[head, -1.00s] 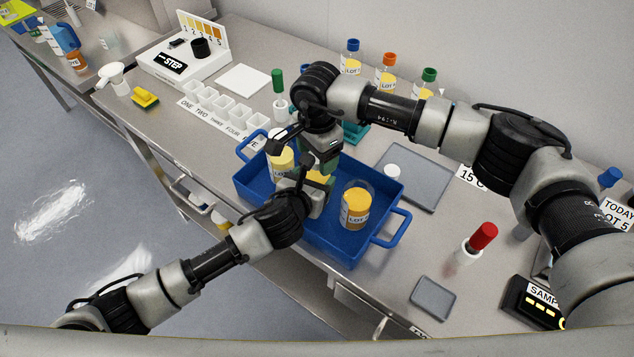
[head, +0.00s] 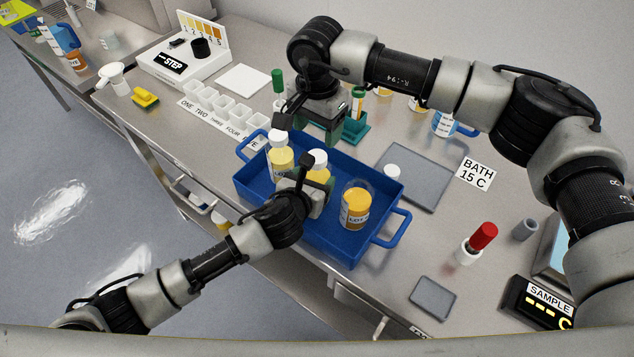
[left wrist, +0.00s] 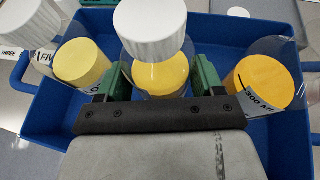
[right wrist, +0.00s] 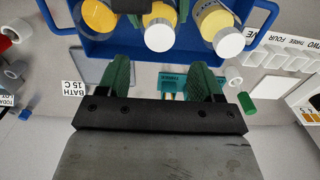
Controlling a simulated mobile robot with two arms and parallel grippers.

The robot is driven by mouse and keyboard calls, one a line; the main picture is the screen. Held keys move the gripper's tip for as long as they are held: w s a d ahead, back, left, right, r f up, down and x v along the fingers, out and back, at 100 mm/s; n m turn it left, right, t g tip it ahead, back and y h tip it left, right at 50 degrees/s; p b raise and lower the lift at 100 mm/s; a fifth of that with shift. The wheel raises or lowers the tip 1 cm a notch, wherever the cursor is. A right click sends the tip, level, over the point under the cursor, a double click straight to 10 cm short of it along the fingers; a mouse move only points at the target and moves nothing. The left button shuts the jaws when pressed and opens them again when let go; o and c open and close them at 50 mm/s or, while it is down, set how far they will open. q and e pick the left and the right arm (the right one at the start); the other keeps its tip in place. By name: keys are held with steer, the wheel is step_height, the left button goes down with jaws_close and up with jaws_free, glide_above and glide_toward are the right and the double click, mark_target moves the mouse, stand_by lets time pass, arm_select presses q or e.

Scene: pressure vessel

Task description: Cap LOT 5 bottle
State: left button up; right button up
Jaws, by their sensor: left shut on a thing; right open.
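The blue tray (head: 340,243) holds three clear bottles with yellow contents. The middle bottle (head: 318,177) carries a white cap (head: 317,160), and my left gripper (head: 312,193) is shut around its body. The left bottle (head: 281,163) also has a white cap (head: 278,137). The right bottle (head: 356,205) is uncapped; its label starts with LOT, but its number is unclear. The middle bottle's label is hidden.
The grey mat (head: 425,185) lies right of the tray, before the BATH 15 C sign (head: 478,172). A teal rack (head: 355,131) stands behind the tray. White cups (head: 220,103) line the left. A red-topped marker (head: 478,242) stands at right.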

mark_target(317, 156)
steer(key=shift+f, duration=4.05)
steer(key=c, duration=0.9)
steer(key=shift+m, duration=1.7)
steer(key=shift+c, duration=0.3)
steer(key=o, duration=1)
